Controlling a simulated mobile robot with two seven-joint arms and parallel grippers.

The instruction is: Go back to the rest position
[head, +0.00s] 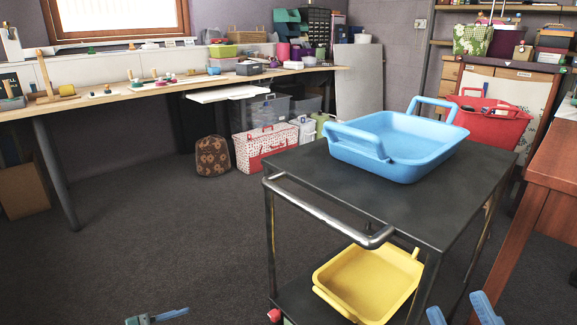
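My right gripper (457,305) shows at the bottom edge, right of the cart. Its two blue fingers stand apart with nothing visible between them. My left gripper (160,316) just shows at the bottom edge, left of the cart, over the carpet. Only a blue finger and a small green part of it are in view, so its opening cannot be told. A blue basket (405,142) with two raised handles sits on the top of the dark cart (330,180). A yellow basket (368,283) sits on the cart's lower shelf. Neither gripper touches a basket.
A wooden table (556,165) stands close on the right. A red basket (490,118) is behind the cart. A long workbench (110,99) with sewing items runs along the back left. The grey carpet (165,240) left of the cart is clear.

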